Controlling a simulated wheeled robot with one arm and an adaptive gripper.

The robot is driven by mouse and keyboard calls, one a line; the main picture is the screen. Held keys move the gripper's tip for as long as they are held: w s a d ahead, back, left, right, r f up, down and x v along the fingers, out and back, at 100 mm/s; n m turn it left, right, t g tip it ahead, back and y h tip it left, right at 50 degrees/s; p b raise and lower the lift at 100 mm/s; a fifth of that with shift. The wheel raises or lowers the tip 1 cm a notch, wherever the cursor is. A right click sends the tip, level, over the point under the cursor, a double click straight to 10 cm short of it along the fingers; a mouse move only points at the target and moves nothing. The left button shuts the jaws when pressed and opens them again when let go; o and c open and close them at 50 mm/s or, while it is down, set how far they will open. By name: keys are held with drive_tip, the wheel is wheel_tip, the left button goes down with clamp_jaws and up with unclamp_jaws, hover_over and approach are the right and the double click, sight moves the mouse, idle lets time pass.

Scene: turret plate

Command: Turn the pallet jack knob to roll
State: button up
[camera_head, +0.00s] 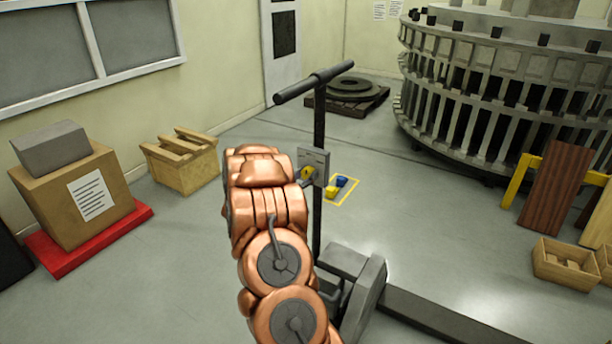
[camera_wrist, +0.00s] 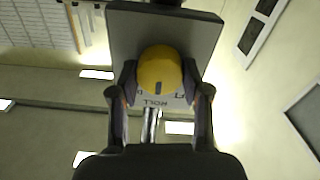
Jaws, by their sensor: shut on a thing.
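The pallet jack (camera_head: 319,140) stands in the middle of the head view, with a dark upright post, a T-shaped handle on top and a grey plate (camera_head: 317,158) on the post. A yellow knob (camera_head: 306,174) sits on that plate, partly hidden by my arm. In the wrist view the round yellow knob (camera_wrist: 160,70) has a dark mark on its lower edge. My gripper (camera_wrist: 160,85) is shut on the knob, one finger on each side. Lettering reading ROLL, upside down in this view, shows on the plate just below the knob; other lettering is mostly hidden.
A cardboard box (camera_head: 85,195) on a red pallet (camera_head: 90,246) and a wooden crate (camera_head: 181,163) stand at left. A large round metal structure (camera_head: 500,90) fills the back right. Blue and yellow items (camera_head: 341,184) lie in a marked floor square. Open floor lies between.

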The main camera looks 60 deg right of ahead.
drive_tip(key=o, duration=1.1)
drive_tip(key=shift+o, duration=0.2)
drive_tip(key=a, duration=1.2)
drive_tip(key=shift+s, duration=0.2)
drive_tip(key=shift+w, duration=0.1)
